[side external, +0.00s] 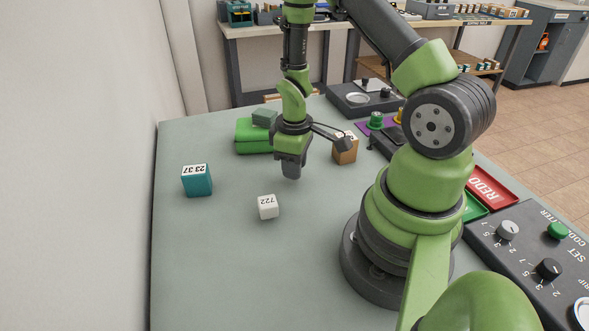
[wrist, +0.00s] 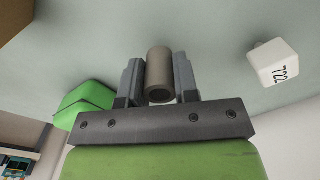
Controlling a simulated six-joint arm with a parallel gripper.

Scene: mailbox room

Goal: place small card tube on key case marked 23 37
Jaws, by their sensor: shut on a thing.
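My gripper (wrist: 160,78) is shut on the small card tube (wrist: 159,68), a brown-grey hollow cylinder between the two fingers in the wrist view. In the side view my gripper (side external: 291,170) points down over the middle of the table, and I cannot make out the tube there. The key case marked 23 37 (side external: 197,182) is a teal block with a white top, standing on the table to the left of my gripper. It is not seen in the wrist view.
A small white block marked 722 (side external: 268,207) lies between my gripper and the key case, nearer the camera; it also shows in the wrist view (wrist: 273,63). A green case (side external: 253,136) is behind, and a brown box (side external: 345,149) is to the right. A control panel (side external: 535,250) is at right.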

